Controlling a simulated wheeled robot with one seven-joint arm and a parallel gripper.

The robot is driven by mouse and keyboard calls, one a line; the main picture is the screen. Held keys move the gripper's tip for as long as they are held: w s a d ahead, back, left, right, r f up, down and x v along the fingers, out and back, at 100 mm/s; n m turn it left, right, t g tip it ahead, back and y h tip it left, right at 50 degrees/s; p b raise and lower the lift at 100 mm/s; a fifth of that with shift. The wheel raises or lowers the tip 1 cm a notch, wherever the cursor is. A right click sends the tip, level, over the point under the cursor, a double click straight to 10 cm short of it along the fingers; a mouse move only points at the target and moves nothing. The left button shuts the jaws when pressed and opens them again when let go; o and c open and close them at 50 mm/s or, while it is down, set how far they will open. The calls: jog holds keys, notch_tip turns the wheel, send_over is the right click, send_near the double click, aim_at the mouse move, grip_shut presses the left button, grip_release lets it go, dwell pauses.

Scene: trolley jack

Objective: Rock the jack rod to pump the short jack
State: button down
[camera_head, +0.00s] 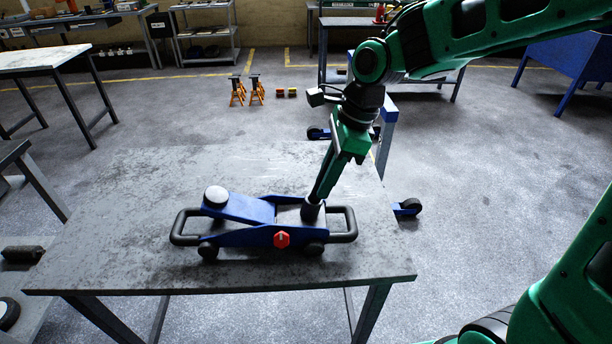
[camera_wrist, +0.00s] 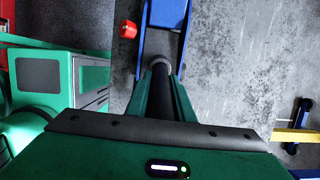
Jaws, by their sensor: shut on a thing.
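The short blue jack (camera_head: 245,222) stands on the grey table, with a round grey saddle (camera_head: 216,196) at its left end, black loop handles at both ends and a red knob (camera_head: 282,240) on its near side. My gripper (camera_head: 322,186) is above its right end, tilted, shut on the dark jack rod (camera_head: 313,211). Most of the rod is hidden between the fingers; its lower end meets the jack's socket. In the wrist view, the rod (camera_wrist: 159,85) runs between my gripper's fingers (camera_wrist: 160,95) toward the blue jack (camera_wrist: 163,18), with the red knob (camera_wrist: 128,29) at left.
The grey table (camera_head: 120,230) has bare room left of and behind the jack. A blue wheeled frame (camera_head: 408,207) stands just beyond the table's right edge.

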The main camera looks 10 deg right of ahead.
jog(key=shift+a+r+h, duration=0.1)
jog(key=shift+a+h, duration=0.2)
jog(key=shift+a, duration=0.05)
jog(key=shift+a+r+h, duration=0.1)
jog(key=shift+a+h, duration=0.3)
jog(key=shift+a, duration=0.15)
jog(key=c, duration=2)
grip_release()
jog(key=shift+a, duration=0.15)
jog(key=o, duration=0.5)
jog(key=shift+w, duration=0.1)
jog(key=shift+o, duration=0.2)
jog(key=shift+r, duration=0.1)
